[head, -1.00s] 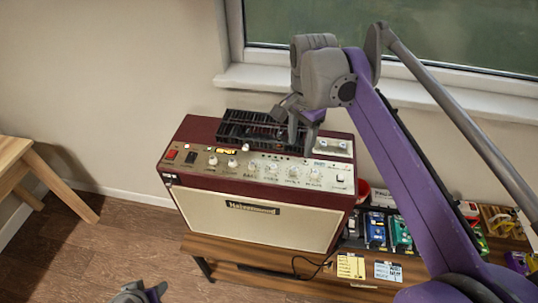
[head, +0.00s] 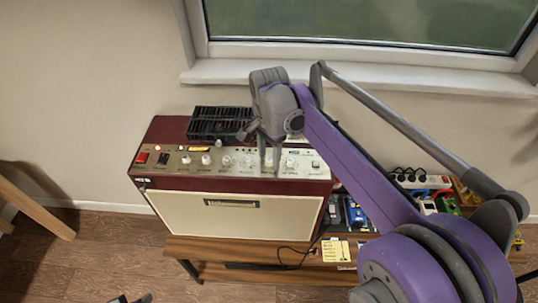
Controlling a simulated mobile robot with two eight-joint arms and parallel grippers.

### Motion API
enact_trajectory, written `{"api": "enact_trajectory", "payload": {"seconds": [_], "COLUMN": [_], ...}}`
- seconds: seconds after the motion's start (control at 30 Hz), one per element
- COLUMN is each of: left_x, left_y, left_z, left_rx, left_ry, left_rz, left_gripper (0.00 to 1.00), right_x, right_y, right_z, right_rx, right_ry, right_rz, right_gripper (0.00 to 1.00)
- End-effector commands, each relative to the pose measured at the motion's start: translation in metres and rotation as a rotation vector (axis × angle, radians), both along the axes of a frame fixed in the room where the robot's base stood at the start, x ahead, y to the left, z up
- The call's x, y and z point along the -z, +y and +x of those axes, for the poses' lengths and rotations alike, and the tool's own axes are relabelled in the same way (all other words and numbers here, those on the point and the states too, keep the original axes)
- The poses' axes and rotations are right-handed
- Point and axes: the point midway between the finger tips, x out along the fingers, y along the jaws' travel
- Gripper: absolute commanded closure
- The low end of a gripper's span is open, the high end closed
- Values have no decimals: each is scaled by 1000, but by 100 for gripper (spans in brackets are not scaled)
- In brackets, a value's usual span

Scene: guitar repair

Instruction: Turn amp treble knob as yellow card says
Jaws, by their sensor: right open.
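The amp (head: 225,215) has a dark red case, a cream front and a silver control panel (head: 172,172) with a row of pale knobs. Their labels are too small to read, so I cannot tell which is treble. My right gripper (head: 269,168) points down over the panel, right of the middle, with its two fingers apart. It hides part of the knob row, and I cannot tell whether a finger touches a knob. A knob (head: 290,163) shows just right of the fingers.
A black slotted unit (head: 220,122) sits on the amp's top behind the panel. Pedals (head: 355,213) and a power strip (head: 412,179) stand to the right, partly behind my right arm. A cable hangs near the wooden bench (head: 230,250). A window is behind.

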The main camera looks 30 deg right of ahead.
Motion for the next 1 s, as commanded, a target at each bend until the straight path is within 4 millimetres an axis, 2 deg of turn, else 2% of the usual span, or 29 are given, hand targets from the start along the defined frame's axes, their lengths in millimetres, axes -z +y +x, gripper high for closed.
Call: {"api": "enact_trajectory", "payload": {"seconds": [0.2,0.5,1.0], "left_x": [0,0,-1], "left_y": [0,0,0], "left_z": [0,0,0], "left_rx": [0,0,0], "left_ry": [0,0,0], "left_rz": [0,0,0], "left_gripper": [50,50,50], "right_x": [0,0,0], "right_y": [0,0,0], "right_z": [0,0,0], "right_rx": [0,0,-47], "right_ry": [0,0,-1], "right_rz": [0,0,0], "right_gripper": [45,99,100]}}
